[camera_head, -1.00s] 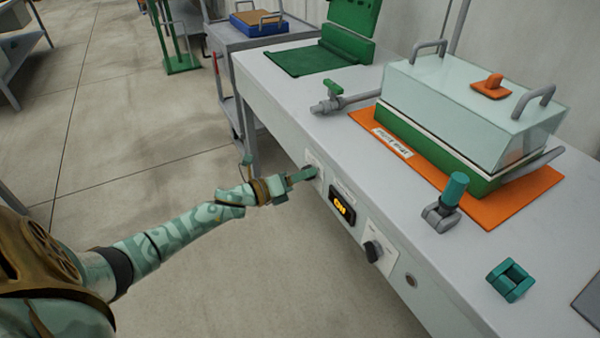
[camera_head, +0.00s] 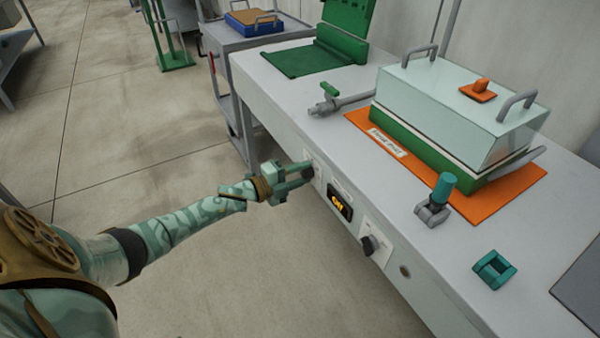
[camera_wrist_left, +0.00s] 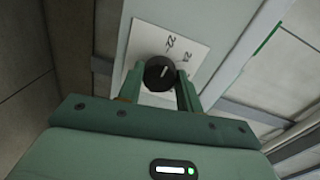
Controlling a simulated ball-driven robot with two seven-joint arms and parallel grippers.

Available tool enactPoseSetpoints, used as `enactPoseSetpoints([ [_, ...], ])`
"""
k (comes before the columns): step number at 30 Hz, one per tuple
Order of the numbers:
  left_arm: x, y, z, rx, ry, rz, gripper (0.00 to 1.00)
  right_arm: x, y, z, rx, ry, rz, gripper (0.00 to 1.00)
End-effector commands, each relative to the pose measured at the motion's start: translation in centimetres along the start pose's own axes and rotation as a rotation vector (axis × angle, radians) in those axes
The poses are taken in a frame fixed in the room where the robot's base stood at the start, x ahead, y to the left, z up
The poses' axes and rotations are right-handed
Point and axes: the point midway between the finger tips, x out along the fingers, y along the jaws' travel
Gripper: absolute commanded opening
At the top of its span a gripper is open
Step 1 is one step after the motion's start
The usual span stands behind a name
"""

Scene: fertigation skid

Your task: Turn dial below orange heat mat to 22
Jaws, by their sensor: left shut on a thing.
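The orange heat mat (camera_head: 490,208) lies on the bench top under a green tray with a clear lid. My left gripper (camera_head: 308,172) is at the bench's front face, left of a small dark display (camera_head: 340,206) with lit orange characters, seemingly "Off". In the left wrist view, its two fingers (camera_wrist_left: 159,82) are on either side of a round black dial (camera_wrist_left: 159,73) with a white pointer line, and are shut on it. The white plate (camera_wrist_left: 182,42) behind the dial has printed numbers, hard to read, one like 22. My right gripper is out of view.
A second black dial (camera_head: 370,245) sits right of the display on the same face. A grey valve with a teal handle (camera_head: 442,188), a teal bracket (camera_head: 494,269) and a grey pipe fitting (camera_head: 330,102) are on the bench top.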

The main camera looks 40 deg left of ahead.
Motion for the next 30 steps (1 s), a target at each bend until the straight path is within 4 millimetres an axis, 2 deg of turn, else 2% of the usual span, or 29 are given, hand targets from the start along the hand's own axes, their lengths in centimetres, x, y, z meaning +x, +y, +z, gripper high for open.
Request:
enactPoseSetpoints([
  [9,-0.08,0.07,0.12,-0.109,0.003,0.004,0.13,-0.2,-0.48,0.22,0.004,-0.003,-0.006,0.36],
  [25,-0.09,0.16,0.12,-0.13,0.004,0.005,0.13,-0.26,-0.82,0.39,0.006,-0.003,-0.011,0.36],
  [26,-0.09,0.16,0.11,-0.13,0.004,0.005,0.44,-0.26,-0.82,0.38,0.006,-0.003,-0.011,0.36],
  [27,-0.08,0.14,0.11,-0.129,0.004,0.005,0.55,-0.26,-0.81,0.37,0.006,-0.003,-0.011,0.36],
  [30,-0.06,0.11,0.09,-0.129,0.005,0.004,0.57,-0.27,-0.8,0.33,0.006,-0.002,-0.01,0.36],
])
